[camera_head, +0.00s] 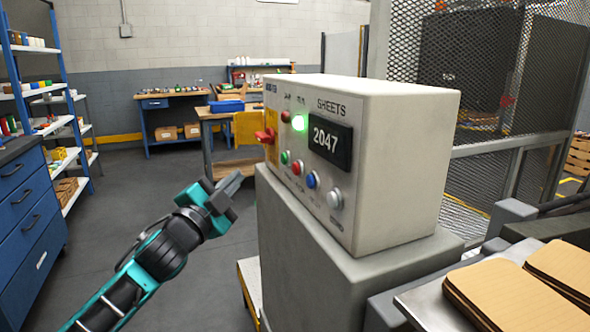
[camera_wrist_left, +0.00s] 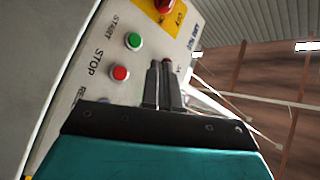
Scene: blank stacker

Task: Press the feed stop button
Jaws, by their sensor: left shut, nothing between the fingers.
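The control box (camera_head: 370,150) stands on a grey pedestal, its panel facing left. The red stop button (camera_head: 297,167) sits in the lower button row, between the green start button (camera_head: 284,157) and a blue button (camera_head: 312,179). In the left wrist view the red button (camera_wrist_left: 121,73) is beside the word STOP and the green button (camera_wrist_left: 133,41) beside START. My left gripper (camera_head: 233,183) is shut and empty, left of the panel and apart from the buttons in the head view. Its fingers (camera_wrist_left: 161,85) appear right of the red button in the wrist view. My right gripper is not in view.
A red switch (camera_head: 265,136) on a yellow plate juts from the panel's far end. A green lamp (camera_head: 299,123) is lit beside the display (camera_head: 329,145) reading 2047. A white button (camera_head: 335,198) is at the near end. Open floor lies left of the pedestal.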

